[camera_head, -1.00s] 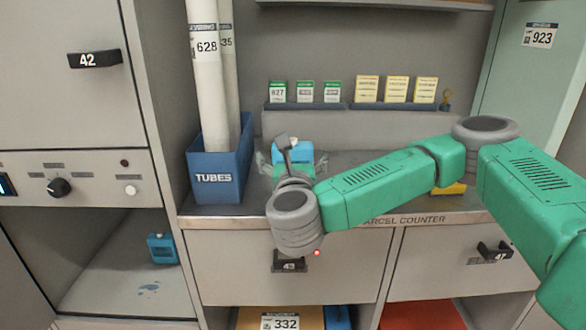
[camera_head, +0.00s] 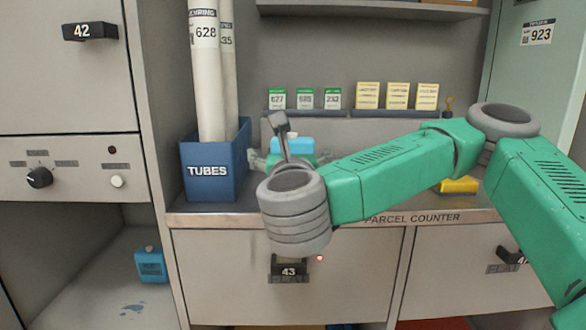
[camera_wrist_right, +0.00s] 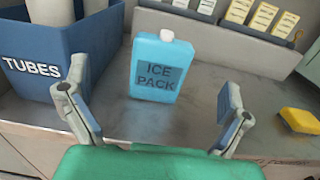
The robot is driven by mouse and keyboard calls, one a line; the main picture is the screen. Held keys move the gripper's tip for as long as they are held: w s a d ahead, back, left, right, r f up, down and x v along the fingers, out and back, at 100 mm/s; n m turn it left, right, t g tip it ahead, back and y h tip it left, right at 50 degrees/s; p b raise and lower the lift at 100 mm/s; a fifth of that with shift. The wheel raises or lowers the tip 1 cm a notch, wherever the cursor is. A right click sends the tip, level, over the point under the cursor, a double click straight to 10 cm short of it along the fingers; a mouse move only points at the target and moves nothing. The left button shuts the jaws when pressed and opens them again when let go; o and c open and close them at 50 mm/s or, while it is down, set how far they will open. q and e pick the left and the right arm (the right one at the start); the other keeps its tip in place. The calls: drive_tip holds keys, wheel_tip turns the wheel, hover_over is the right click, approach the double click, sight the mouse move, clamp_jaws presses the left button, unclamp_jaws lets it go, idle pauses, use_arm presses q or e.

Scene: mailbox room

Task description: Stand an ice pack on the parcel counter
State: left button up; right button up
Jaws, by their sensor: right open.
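A light-blue ice pack (camera_wrist_right: 155,68) with a white cap stands upright on the parcel counter (camera_wrist_right: 200,115), its "ICE PACK" label facing the right wrist camera. In the head view its top part (camera_head: 292,145) shows behind my right wrist, which hides the rest. My right gripper (camera_wrist_right: 148,100) is open, with its fingers spread to either side of the pack and apart from it. In the head view the gripper (camera_head: 290,160) is partly covered by my wrist. A second blue pack (camera_head: 150,265) stands in the open lower-left compartment. My left gripper is not in view.
A blue TUBES bin (camera_head: 208,175) with tall white tubes stands close left of the pack. A yellow block (camera_head: 458,185) lies to the right. A raised ledge with cards (camera_head: 350,97) runs behind. Drawer 43 (camera_head: 288,270) is below the counter edge.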

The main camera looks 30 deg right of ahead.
drive_tip(key=shift+s+b, duration=0.4)
drive_tip(key=shift+s, duration=0.1)
